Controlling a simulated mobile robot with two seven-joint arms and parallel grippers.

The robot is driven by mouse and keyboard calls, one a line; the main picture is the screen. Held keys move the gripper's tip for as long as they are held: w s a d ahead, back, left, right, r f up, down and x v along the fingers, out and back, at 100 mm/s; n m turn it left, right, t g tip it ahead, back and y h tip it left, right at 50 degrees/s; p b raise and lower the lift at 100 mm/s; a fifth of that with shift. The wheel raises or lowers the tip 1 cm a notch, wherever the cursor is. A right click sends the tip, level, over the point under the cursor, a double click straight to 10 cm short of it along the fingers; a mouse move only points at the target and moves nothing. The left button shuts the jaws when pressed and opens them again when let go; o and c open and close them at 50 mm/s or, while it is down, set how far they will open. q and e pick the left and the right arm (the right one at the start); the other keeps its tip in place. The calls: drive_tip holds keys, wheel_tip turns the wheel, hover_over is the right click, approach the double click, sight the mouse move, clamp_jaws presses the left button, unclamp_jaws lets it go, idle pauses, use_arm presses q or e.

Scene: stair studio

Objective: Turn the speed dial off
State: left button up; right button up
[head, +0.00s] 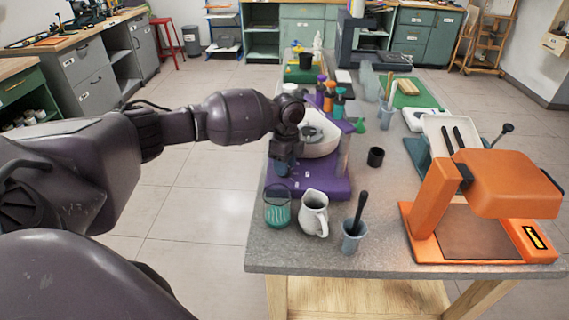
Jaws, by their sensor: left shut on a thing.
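The speed dial cannot be made out; the gripper and wrist cover that side of the machine. My right gripper is not in view.
A black cup (375,157) is to the right. A large orange press (490,200) fills the table's right end.

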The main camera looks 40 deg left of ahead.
use_arm(q)
drive_tip(key=shift+r+n+p, duration=0.25)
drive_tip(key=shift+n+p, duration=0.45)
drive_tip(key=shift+p, duration=0.1)
drive_tip(key=shift+n+p, duration=0.7)
drive_tip(key=shift+p, duration=0.05)
drive_tip(key=n+p, duration=0.5)
drive_tip(key=n, duration=0.1)
drive_tip(key=shift+f+h+p, duration=0.2)
drive_tip(key=shift+h+p, duration=0.15)
drive_tip(key=shift+h, duration=0.05)
drive_tip(key=o, duration=0.9)
drive_tip(key=shift+o, duration=0.2)
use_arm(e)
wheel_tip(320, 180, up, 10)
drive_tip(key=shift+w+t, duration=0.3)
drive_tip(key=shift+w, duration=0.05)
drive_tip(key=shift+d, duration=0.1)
